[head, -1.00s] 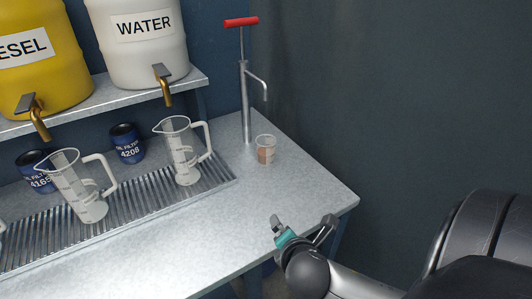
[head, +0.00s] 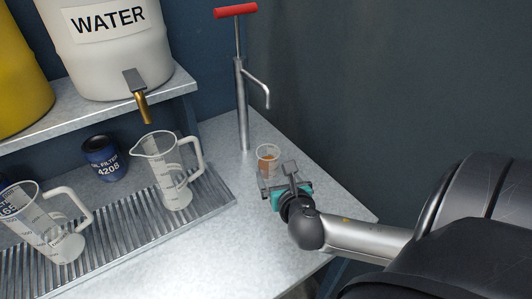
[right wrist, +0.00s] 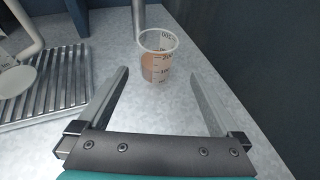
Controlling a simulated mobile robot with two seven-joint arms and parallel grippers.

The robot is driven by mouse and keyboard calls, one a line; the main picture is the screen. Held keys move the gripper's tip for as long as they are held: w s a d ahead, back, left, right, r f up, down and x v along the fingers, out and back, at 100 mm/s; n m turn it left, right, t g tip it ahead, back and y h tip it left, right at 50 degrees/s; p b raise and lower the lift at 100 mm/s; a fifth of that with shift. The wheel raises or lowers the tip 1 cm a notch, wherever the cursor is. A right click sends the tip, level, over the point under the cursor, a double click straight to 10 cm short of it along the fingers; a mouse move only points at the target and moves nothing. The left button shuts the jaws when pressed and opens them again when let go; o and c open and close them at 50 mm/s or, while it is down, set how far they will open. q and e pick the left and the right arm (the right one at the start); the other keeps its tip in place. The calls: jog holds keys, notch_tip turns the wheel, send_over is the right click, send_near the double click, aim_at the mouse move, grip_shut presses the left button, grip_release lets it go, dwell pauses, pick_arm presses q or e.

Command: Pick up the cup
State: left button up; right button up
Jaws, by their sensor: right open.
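The cup (head: 267,155) is a small clear measuring cup with orange-brown liquid in it, upright on the metal bench near the pump. My right gripper (head: 278,175) is in front of the cup and partly covers its lower part in the head view. In the right wrist view the cup (right wrist: 157,58) stands beyond the open fingertips, roughly centred between them. The right gripper (right wrist: 159,78) is open with nothing between its fingers. My left gripper does not show.
A hand pump (head: 242,100) with a red handle stands just behind the cup. A clear jug (head: 172,175) stands on the ribbed drain grate (head: 128,220) to the left, with another jug (head: 50,230). A white WATER drum (head: 110,50) sits on a shelf above. The bench front is clear.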

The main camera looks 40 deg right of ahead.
aim_at(266, 157)
jog(key=x, duration=0.3)
jog(key=shift+b, duration=0.4)
jog(key=b+x, duration=0.1)
jog(key=x, duration=0.3)
jog(key=shift+w+d+f, duration=0.15)
jog(key=shift+w+d, duration=0.05)
jog(key=shift+w, duration=0.15)
jog(key=shift+w+d+f, duration=0.1)
jog(key=shift+w+d, duration=0.05)
jog(key=shift+w, duration=0.15)
jog(key=b+x, duration=0.1)
jog(key=x, duration=0.1)
jog(key=b+x, duration=0.1)
jog(key=x, duration=0.1)
jog(key=shift+w, duration=0.15)
jog(key=shift+w+f, duration=0.15)
jog(key=shift+w, duration=0.2)
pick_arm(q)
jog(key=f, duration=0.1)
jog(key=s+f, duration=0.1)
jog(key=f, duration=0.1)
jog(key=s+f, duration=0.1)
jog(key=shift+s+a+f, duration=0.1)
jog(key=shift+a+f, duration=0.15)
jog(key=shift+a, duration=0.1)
pick_arm(e)
jog(key=shift+c, duration=0.2)
